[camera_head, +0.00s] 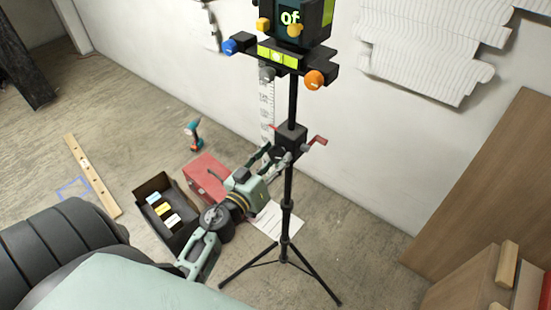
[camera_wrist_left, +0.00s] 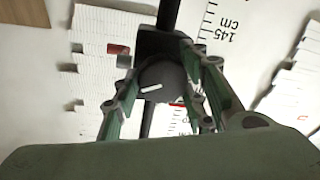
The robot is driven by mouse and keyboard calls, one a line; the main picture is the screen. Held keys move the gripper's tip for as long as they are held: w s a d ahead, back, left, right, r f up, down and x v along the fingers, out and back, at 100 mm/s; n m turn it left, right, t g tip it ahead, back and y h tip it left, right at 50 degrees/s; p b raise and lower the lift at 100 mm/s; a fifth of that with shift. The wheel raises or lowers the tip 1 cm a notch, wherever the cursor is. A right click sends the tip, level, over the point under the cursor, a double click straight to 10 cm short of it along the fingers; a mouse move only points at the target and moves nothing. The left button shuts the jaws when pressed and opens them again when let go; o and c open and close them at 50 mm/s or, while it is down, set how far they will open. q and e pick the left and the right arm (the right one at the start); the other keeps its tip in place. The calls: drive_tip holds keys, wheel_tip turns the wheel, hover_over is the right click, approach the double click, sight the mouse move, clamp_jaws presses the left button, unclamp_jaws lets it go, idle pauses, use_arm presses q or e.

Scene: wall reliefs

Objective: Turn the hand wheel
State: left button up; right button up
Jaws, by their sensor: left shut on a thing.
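The hand wheel (camera_wrist_left: 162,82) is a dark round knob with a white mark line on its face. It sits on a black block (camera_head: 291,139) clamped on the upright post of a tripod. In the wrist view its white line is tilted slightly from level. My left gripper (camera_head: 274,156) reaches the knob from the lower left in the head view. Its two fingers stand on either side of the knob in the left wrist view (camera_wrist_left: 160,88), shut on it. In the head view the knob is partly hidden by the fingers. My right gripper is not in view.
A device with coloured knobs (camera_head: 278,56) tops the post. Red handles (camera_head: 318,140) stick out from the block. A red toolbox (camera_head: 207,178), a black open box (camera_head: 153,186), a drill (camera_head: 193,132) and a wooden level (camera_head: 92,173) lie on the floor. Wooden boards (camera_head: 490,185) stand at right.

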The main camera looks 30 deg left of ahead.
use_arm(q)
drive_tip(key=c, duration=0.4)
drive_tip(key=shift+o, duration=0.2)
drive_tip(key=shift+d, duration=0.1)
drive_tip(key=shift+m, duration=0.3)
